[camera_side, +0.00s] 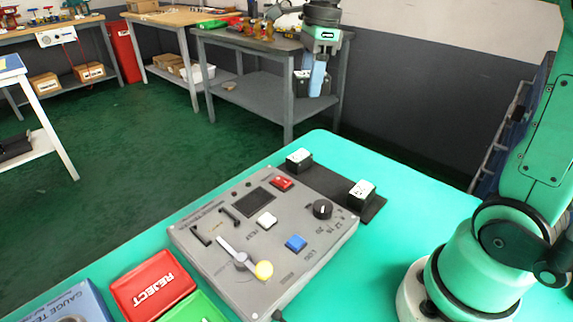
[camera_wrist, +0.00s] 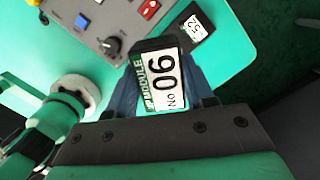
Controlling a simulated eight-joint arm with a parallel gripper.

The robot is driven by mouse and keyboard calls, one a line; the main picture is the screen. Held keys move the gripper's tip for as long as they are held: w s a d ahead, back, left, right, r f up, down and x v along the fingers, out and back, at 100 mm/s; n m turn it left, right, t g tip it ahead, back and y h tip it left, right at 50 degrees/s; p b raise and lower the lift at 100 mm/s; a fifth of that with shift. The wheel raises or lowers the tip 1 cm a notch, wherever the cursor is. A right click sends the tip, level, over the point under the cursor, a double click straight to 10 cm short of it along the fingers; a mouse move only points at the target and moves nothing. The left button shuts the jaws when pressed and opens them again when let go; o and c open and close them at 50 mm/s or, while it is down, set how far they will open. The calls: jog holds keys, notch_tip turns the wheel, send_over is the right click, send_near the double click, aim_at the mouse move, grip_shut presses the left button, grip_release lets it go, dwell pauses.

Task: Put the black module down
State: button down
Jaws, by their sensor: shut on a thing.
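My gripper (camera_side: 318,88) is raised high beyond the far edge of the green table, well above it. It is shut on a black module (camera_wrist: 133,62). The module's white label reads "MODULE" and "No 06" in the wrist view, and it sits between my blue fingers. In the side view, the black module (camera_side: 301,82) is partly hidden behind a blue finger. A black pad (camera_side: 330,184) lies at the far right of the grey panel. Two other black modules with white labels, a far one (camera_side: 299,160) and a near one (camera_side: 361,194), stand on it apart.
The grey panel (camera_side: 215,270) carries a black dial (camera_side: 322,209), red, white and blue buttons, and a lever with a yellow knob (camera_side: 264,270). A red REJECT tray (camera_side: 152,287) and green tray (camera_side: 199,308) are at the front left. Bare green tabletop (camera_side: 405,215) lies right of the pad.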

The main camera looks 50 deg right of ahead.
jog(key=m, duration=0.2)
send_over(326, 183)
jog(key=f, duration=0.1)
notch_tip(326, 183, down, 15)
jog(key=shift+s+d+f, duration=0.15)
jog(key=shift+f, duration=2.3)
jog(key=shift+f, duration=0.1)
jog(key=shift+c, duration=1.7)
grip_release()
